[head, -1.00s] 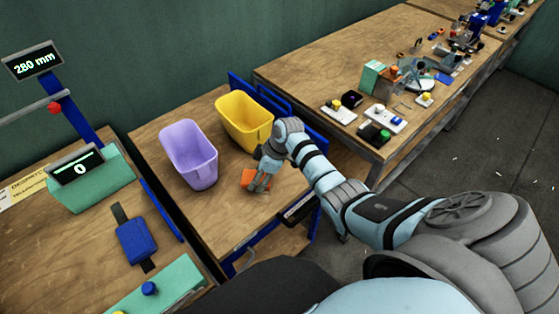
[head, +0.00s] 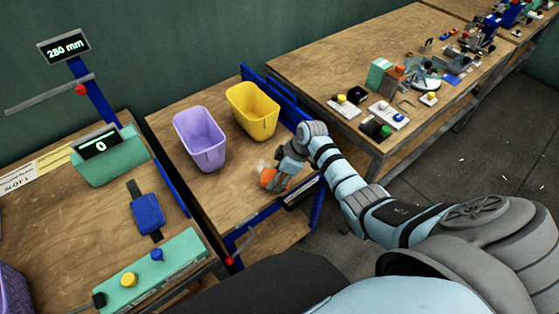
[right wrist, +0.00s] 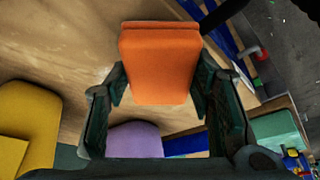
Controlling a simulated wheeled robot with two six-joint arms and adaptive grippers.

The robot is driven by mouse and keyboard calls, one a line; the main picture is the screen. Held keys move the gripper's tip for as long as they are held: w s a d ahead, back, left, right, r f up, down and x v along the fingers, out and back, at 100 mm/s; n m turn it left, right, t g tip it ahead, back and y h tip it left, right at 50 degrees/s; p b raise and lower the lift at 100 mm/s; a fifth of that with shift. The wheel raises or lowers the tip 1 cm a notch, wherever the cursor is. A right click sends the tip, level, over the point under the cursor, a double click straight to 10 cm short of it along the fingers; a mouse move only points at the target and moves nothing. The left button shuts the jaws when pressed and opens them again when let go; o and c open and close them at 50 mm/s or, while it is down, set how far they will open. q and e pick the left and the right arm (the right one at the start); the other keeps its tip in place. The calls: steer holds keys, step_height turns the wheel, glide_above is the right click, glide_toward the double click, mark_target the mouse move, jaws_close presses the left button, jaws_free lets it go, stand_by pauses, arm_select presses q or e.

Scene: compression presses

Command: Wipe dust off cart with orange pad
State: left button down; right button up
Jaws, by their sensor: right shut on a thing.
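The cart (head: 222,200) has a wooden top and a blue frame. The orange pad (head: 267,177) is at the cart top, in front of the yellow bin. My right gripper (head: 280,180) is shut on it and hides part of it. In the right wrist view the pad (right wrist: 160,65) sits between both fingers. I cannot tell whether the pad touches the wood. A faint pale patch, perhaps dust, shows beside the pad in the head view, and pale marks show on the cart top (right wrist: 62,45) in the right wrist view. My left gripper is not in view.
A purple bin (head: 200,140) and a yellow bin (head: 252,111) stand at the cart's far side. A bench with a green scale (head: 112,168) is at left. A cluttered wooden table (head: 340,62) is at right. The cart's near-left top is clear.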

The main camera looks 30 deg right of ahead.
mark_target(272, 175)
steer(key=r, duration=0.1)
steer(key=r+p, duration=0.2)
steer(key=shift+w+r, duration=0.1)
steer(key=shift+w, duration=0.15)
steer(key=shift+r+p, duration=0.7)
steer(key=shift+p, duration=0.2)
steer(key=shift+r, duration=1.05)
